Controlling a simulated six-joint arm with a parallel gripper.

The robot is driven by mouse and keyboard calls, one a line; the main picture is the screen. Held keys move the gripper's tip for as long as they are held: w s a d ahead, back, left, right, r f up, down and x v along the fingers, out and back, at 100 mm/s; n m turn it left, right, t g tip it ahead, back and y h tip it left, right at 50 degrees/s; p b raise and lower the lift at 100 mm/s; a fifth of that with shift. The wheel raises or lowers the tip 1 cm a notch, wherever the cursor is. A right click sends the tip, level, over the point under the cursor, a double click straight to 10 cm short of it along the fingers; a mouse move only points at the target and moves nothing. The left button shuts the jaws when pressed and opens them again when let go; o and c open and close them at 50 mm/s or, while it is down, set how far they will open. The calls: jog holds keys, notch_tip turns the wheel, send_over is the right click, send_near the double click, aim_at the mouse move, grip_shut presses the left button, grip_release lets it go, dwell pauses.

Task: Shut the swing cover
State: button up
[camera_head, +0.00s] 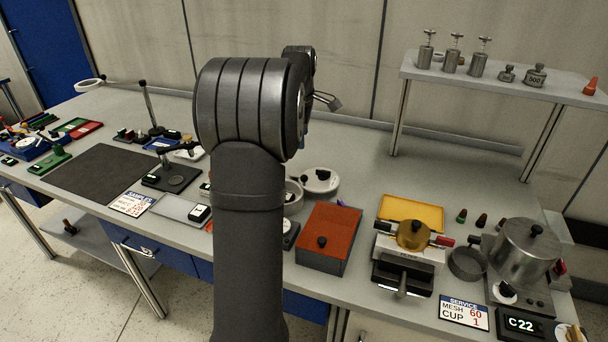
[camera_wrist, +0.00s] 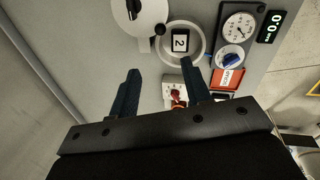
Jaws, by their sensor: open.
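The swing cover (camera_wrist: 128,18) looks like a white round disc with a black knob, cut off by the top edge of the wrist view. It lies to the left of a round pale chamber (camera_wrist: 199,43), swung aside, so the chamber's mouth is open. A dark block marked 2 (camera_wrist: 180,40) shows inside the chamber. In the head view the cover (camera_head: 320,187) sits behind and right of the chamber (camera_head: 293,198), which my arm partly hides. My gripper (camera_wrist: 160,95) is open, with its two dark fingers apart and short of the chamber in the wrist view. Its jaws are mostly hidden in the head view.
A red knob on a white base (camera_wrist: 174,93) shows between the fingers. A gauge panel (camera_wrist: 238,28) and a red SCRAP tray (camera_wrist: 226,78) lie to its right. In the head view a red-topped box (camera_head: 328,235) stands in front of the cover. Bare bench lies behind the cover.

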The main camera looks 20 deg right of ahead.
aim_at(304, 176)
jog(key=w+f, duration=0.1)
jog(key=f, duration=0.4)
jog(key=d+f, duration=0.1)
jog(key=f, duration=0.4)
jog(key=w+f, duration=0.1)
jog(key=f, duration=0.5)
jog(key=shift+w+d+f, duration=0.1)
jog(key=shift+w+d, duration=0.2)
jog(key=shift+d, duration=0.1)
jog(key=shift+c, duration=0.4)
grip_shut()
